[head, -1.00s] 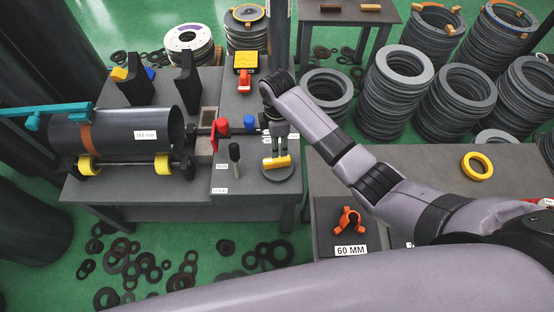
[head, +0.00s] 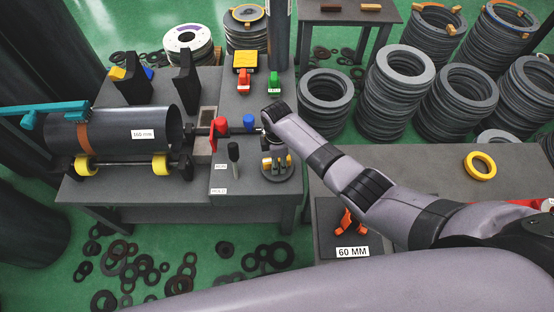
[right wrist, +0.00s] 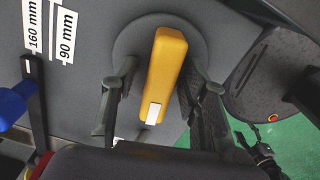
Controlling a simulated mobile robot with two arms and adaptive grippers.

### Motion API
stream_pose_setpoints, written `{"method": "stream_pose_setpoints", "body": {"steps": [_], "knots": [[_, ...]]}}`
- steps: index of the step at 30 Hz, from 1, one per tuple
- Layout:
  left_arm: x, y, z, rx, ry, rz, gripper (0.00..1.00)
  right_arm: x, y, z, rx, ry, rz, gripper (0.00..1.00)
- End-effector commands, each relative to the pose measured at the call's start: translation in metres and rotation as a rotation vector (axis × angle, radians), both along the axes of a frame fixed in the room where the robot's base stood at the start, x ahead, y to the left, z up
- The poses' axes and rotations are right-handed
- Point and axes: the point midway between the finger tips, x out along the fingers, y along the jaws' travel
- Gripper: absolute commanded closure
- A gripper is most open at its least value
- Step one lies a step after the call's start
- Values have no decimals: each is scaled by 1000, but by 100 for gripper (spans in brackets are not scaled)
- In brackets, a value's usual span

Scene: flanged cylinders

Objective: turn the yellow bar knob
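The yellow bar knob (right wrist: 168,62) sits on a round grey plate, with a white patch at its near end. In the right wrist view it lies between the two fingers of my right gripper (right wrist: 158,100), one finger on each side, with visible gaps. That gripper is open. In the head view, my right gripper (head: 273,160) is over the knob and hides its middle; the bar's left part (head: 266,164) shows. My left gripper is not in view.
A black-handled lever (head: 234,153), a red lever (head: 215,134) and a blue knob (head: 249,121) stand left of the gripper. Behind are a red switch (head: 243,80) and a green switch (head: 274,82). A grey pipe (head: 120,130) lies on rollers at left.

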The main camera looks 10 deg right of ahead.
Motion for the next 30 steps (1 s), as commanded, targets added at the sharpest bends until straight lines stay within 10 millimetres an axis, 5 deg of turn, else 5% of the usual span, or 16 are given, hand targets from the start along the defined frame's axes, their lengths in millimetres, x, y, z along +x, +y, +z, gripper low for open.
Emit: {"method": "stream_pose_setpoints", "body": {"steps": [17, 30], "knots": [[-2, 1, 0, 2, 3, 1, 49, 0, 0, 0, 0, 0, 0, 99], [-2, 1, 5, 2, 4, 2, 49, 0, 0, 1, 1, 1, -51, 100]]}}
